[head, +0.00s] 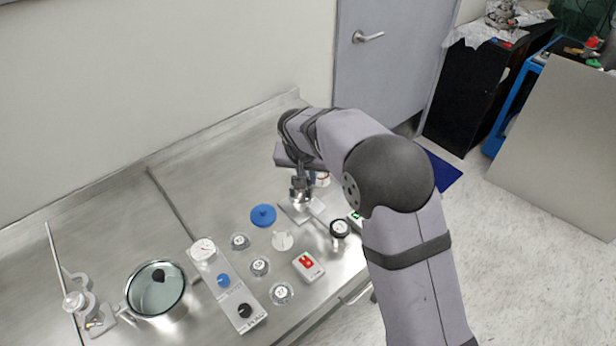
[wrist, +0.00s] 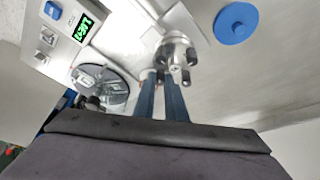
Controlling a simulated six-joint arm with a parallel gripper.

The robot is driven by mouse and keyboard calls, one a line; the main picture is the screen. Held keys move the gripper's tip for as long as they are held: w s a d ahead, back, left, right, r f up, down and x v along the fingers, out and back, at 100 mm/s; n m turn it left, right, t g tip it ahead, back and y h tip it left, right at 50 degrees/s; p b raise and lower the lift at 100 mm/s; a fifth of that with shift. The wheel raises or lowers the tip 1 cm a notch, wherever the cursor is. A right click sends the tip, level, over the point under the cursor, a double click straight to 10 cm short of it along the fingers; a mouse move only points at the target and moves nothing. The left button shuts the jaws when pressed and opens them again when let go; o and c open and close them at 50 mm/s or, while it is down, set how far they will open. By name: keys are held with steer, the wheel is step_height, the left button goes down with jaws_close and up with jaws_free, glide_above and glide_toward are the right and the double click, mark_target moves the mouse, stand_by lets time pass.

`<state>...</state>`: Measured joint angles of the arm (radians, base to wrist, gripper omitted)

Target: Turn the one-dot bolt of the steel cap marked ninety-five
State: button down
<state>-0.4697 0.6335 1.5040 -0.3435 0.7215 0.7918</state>
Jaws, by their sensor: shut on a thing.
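The steel cap (wrist: 177,50) has several dark-ended bolts and stands at a pale plate. It also shows below my gripper in the head view (head: 301,199). My gripper (wrist: 161,78) reaches down to the near side of this cap, its two dark fingers close together and shut on what looks like one of its bolts. The fingertips hide most of the held bolt. I cannot read the cap's number or the dots in either view. Three more round steel caps, at the back (head: 240,241), middle (head: 260,266) and front (head: 281,292), stand on the bench with unreadable marks.
A blue knobbed disc (head: 263,215) and white disc (head: 282,240) lie left of my gripper. A black-rimmed gauge (head: 339,228) and red-faced box (head: 308,266) stand in front. A glass-topped vessel (head: 158,288) is further left. A green-display device (wrist: 82,28) is near my fingers.

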steer(key=c, duration=2.1)
jaws_free()
steer(key=shift+b+v, duration=1.05)
steer(key=shift+v, duration=2.65)
